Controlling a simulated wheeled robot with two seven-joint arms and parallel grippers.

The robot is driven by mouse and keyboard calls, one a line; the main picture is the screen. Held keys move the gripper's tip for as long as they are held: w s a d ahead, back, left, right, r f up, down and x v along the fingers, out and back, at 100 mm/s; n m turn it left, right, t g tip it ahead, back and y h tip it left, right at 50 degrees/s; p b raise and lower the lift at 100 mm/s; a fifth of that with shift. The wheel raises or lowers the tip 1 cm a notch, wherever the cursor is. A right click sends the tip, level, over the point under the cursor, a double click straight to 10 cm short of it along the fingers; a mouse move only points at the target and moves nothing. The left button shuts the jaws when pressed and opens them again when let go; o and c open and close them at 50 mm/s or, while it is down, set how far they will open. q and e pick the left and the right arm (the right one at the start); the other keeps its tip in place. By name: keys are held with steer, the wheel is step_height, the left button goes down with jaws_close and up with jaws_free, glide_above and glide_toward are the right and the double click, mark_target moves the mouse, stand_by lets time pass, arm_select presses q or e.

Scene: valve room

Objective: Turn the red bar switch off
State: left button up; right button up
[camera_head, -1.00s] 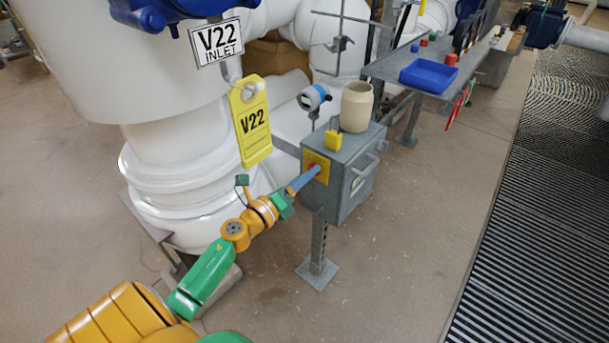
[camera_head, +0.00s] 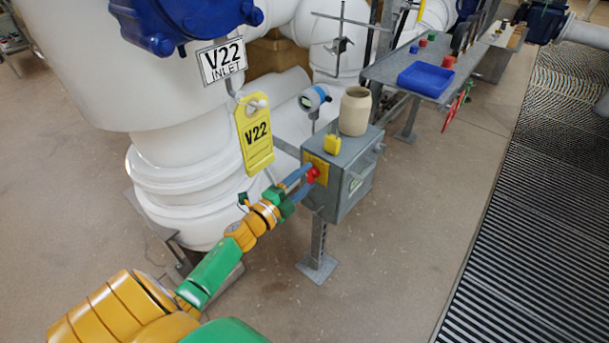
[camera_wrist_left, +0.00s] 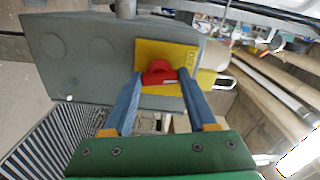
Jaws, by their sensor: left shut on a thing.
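The red bar switch (camera_head: 312,175) is on a yellow plate (camera_head: 318,166) on the side of a grey box (camera_head: 352,185). My left gripper (camera_head: 309,174) reaches it from the lower left, its two blue fingers at the switch. In the left wrist view, the red switch (camera_wrist_left: 160,73) lies between the fingertips (camera_wrist_left: 160,77), one finger on each side, and the gripper is shut on it. The yellow plate (camera_wrist_left: 165,50) shows behind. Part of the switch is hidden by the fingers in the head view. My right gripper is not in view.
A beige jar (camera_head: 355,110) and a yellow padlock-like piece (camera_head: 332,144) stand on the box. A yellow V22 tag (camera_head: 254,140) hangs close above my left wrist. The floor right of the box is clear.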

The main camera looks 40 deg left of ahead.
arm_select(q)
steer(key=n+p, duration=0.1)
steer(key=n, duration=0.2)
steer(key=shift+n+p, duration=0.35)
steer(key=shift+n, duration=1.15)
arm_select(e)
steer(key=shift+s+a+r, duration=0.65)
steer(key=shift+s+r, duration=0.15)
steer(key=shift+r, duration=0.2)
arm_select(q)
steer(key=shift+n, duration=0.3)
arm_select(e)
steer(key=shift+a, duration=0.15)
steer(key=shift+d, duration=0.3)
arm_select(q)
steer(key=o, duration=1.4)
steer(key=shift+c, duration=0.2)
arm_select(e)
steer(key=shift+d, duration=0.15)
arm_select(q)
steer(key=shift+s, duration=0.1)
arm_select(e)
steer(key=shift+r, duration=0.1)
